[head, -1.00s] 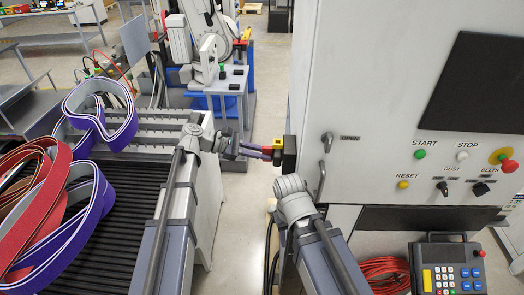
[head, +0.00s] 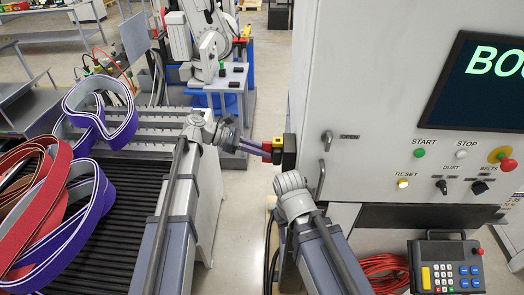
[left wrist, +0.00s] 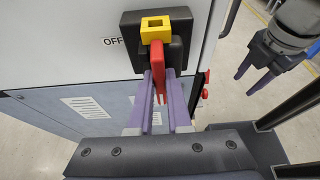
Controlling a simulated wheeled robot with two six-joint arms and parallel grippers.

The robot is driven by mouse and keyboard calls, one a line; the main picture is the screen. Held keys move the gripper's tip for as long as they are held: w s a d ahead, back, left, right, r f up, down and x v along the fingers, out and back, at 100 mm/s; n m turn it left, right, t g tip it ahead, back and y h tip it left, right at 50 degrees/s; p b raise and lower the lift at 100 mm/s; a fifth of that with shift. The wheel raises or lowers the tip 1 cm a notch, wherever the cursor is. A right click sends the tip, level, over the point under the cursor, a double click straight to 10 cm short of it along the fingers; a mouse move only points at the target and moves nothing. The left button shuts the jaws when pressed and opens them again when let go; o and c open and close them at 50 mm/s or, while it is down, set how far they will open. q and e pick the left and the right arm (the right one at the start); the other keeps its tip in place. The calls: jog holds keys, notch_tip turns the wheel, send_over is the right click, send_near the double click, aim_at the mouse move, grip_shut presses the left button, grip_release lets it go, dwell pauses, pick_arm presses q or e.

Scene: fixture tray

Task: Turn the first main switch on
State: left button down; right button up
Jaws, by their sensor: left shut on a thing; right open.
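The main switch is a black box (left wrist: 178,50) with a yellow block (left wrist: 156,24) and a red handle (left wrist: 158,70), on the cabinet's side face. In the head view its black box (head: 289,152) stands out from the cabinet's left edge. An OFF label (left wrist: 113,42) is beside it. My left gripper (left wrist: 160,88) is shut on the red handle, with a purple finger on either side. In the head view my left gripper (head: 266,151) reaches the switch from the left. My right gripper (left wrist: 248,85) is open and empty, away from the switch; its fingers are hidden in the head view.
The cabinet front has a lit screen (head: 489,82) reading "BO...", a lit yellow RESET button (head: 402,184), and START and STOP buttons. Small red parts (left wrist: 206,84) show beyond the switch. A slatted conveyor with coiled belts (head: 70,235) is at left. A teach pendant (head: 446,268) is at lower right.

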pick_arm(q)
jog(key=c, duration=0.9)
grip_release()
jog(key=shift+o, duration=0.2)
jog(key=p+v, duration=0.3)
jog(key=v, duration=0.5)
jog(key=shift+d+f, duration=0.15)
